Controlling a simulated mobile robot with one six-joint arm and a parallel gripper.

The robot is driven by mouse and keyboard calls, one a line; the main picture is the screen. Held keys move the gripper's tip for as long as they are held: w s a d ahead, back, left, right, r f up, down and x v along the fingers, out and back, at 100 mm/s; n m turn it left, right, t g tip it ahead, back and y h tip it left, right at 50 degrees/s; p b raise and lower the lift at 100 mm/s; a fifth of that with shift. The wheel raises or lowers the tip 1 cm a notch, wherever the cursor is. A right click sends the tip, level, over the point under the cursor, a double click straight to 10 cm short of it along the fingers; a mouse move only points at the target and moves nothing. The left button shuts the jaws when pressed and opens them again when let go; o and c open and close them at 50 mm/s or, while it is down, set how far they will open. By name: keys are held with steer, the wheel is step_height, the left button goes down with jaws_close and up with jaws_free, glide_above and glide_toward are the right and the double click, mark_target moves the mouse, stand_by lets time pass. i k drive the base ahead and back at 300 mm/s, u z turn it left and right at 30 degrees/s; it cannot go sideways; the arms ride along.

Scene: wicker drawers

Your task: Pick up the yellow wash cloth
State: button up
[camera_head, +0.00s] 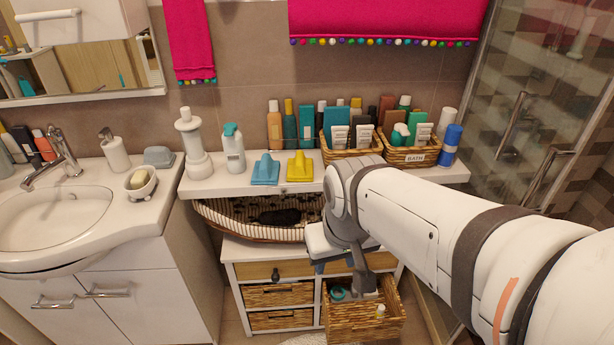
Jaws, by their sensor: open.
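The yellow wash cloth (300,166) lies on the white shelf, just right of a similar blue cloth (266,169). It has a raised part standing up from a flatter base. My gripper (364,285) is open and points down, below and to the right of the yellow cloth in the picture. It is over a pulled-out wicker drawer (390,328), apart from the cloth. My arm comes in from the right and hides part of the shelf front and the drawer unit. I cannot tell whether the gripper touches anything in the drawer.
Bottles and two wicker baskets (351,153) (411,156) stand on the shelf behind and right of the cloth. A white pump bottle (234,150) stands left of the blue cloth. A striped-lined basket (232,221) is below the shelf. The sink (52,222) is at left, shower glass at right.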

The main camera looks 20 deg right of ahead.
mark_target(301, 168)
steer(key=z, duration=2.95)
steer(key=k, duration=1.1)
steer(key=u, duration=1.75)
steer(key=i, duration=0.7)
steer(key=u, duration=0.05)
